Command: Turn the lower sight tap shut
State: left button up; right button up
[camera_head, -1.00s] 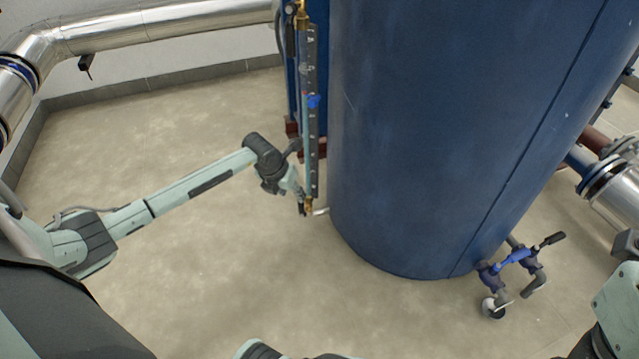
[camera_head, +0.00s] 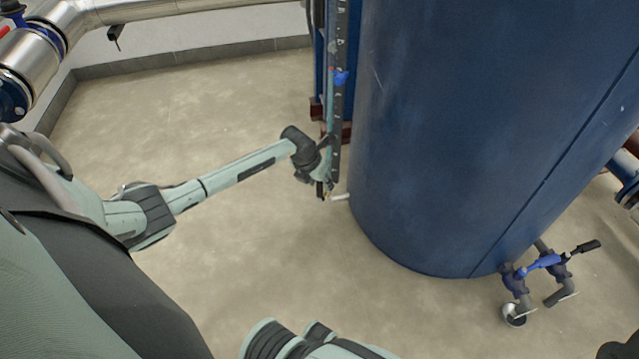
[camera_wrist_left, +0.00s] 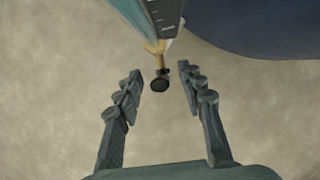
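The lower sight tap (camera_wrist_left: 159,80) shows in the left wrist view as a small brass fitting with a round black knob, at the bottom end of the sight gauge (camera_wrist_left: 168,17). My left gripper (camera_wrist_left: 159,82) is open, with one finger on each side of the knob and a gap on both sides. I cannot tell how deep the knob sits between the fingers. In the head view the left gripper (camera_head: 324,190) is at the bottom of the gauge (camera_head: 337,100), beside the blue tank, and mostly hides the tap.
The large blue tank (camera_head: 470,130) stands right of the gauge. A drain valve with a blue handle (camera_head: 543,263) sits at the tank's lower right. A silver pipe (camera_head: 150,10) runs along the back wall. The floor (camera_head: 250,240) left of the tank is clear.

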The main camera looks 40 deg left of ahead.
pick_arm(q)
grip_shut()
dwell(0.4)
